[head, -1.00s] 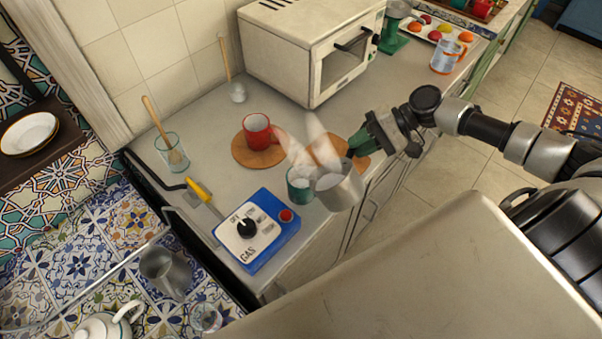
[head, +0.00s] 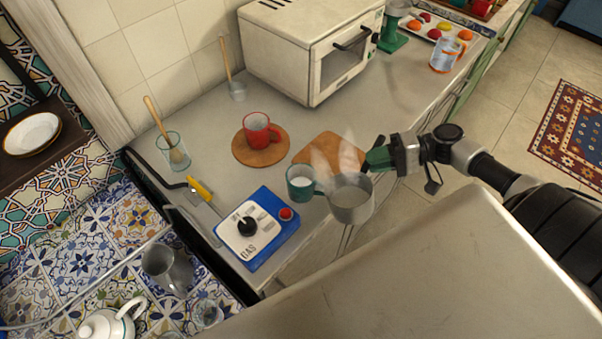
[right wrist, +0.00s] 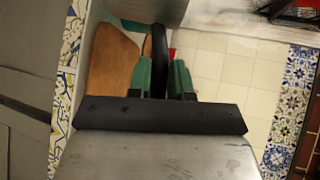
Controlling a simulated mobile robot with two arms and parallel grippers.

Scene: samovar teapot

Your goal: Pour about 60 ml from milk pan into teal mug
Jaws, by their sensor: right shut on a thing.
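The milk pan (head: 352,212) is a grey metal pot with pale liquid inside and steam above it. It is held just right of the teal mug (head: 300,192), near the counter's front edge, and looks close to level. The mug stands upright on the counter with white liquid in it. My right gripper (head: 377,160) is shut on the pan's handle; in the right wrist view its green fingers (right wrist: 160,80) sit on both sides of the black handle (right wrist: 159,45). No stream of liquid shows between pan and mug. My left gripper is out of view.
A blue and white gas box (head: 256,228) stands left of the mug. A red mug (head: 257,130) sits on a round wooden board behind. A wooden board (head: 318,148) lies behind the teal mug. A toaster oven (head: 312,50) stands at the back.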

